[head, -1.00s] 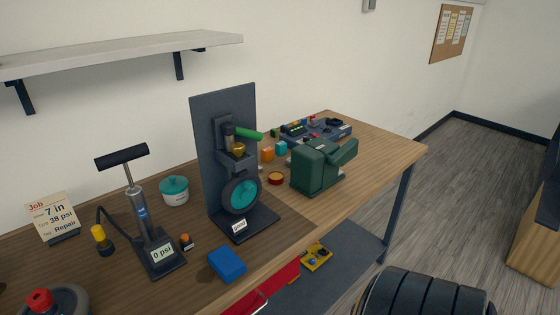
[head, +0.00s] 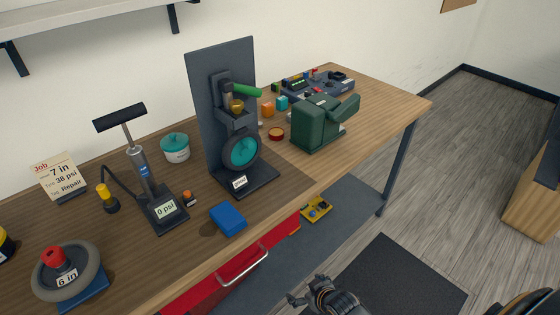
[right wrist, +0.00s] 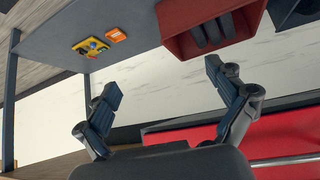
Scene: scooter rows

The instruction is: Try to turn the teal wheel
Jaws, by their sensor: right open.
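The teal wheel (head: 240,149) has a dark tyre and sits low in a dark upright stand (head: 205,115) on the workbench. A green lever (head: 246,90) and a brass part (head: 237,106) are above it, and a small white label is at its foot. My right gripper (head: 306,288) is low in front of the bench, well apart from the wheel. In the right wrist view its two fingers (right wrist: 164,84) are spread with nothing between them; the teal wheel is not in that view. My left gripper is not in view.
A green vise-like machine (head: 320,125) stands right of the stand. A blue block (head: 228,219), a pump (head: 146,175) reading 0 psi and a grey wheel (head: 88,258) marked 6 in are to the left. A red drawer (head: 205,285) is below the benchtop.

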